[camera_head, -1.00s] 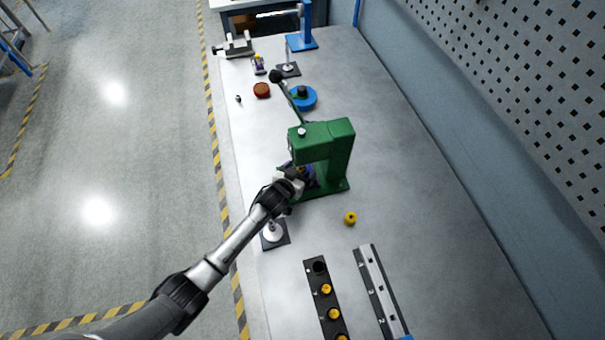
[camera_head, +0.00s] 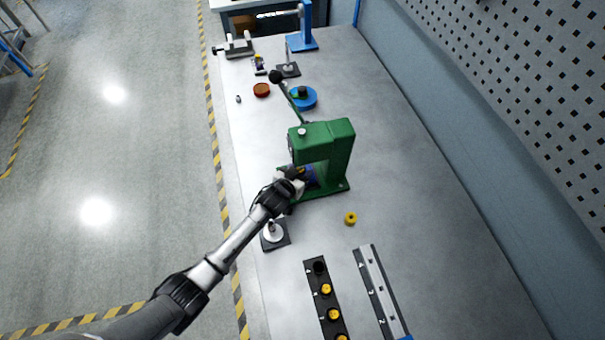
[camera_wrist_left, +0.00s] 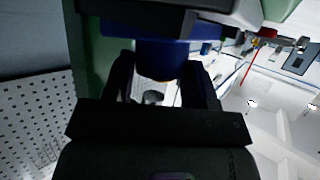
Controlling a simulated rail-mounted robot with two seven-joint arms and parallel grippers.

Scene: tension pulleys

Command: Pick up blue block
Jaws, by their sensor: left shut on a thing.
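The blue block (camera_head: 309,177) is partly hidden inside the green press (camera_head: 325,140), low in its opening. In the left wrist view the blue block (camera_wrist_left: 160,48) shows a wide dark blue top and a narrower round lower part. My left gripper (camera_head: 296,181) reaches into the press opening from the left. In the left wrist view its two fingers (camera_wrist_left: 160,82) stand on either side of the block's round lower part, shut on it. Whether the block touches the press cannot be told. My right gripper is not in view.
A black rack with yellow pieces (camera_head: 326,300) and a grey rail (camera_head: 380,290) lie in front. The press lever (camera_head: 288,95) leans over a blue disc (camera_head: 304,98). The table's right side is clear.

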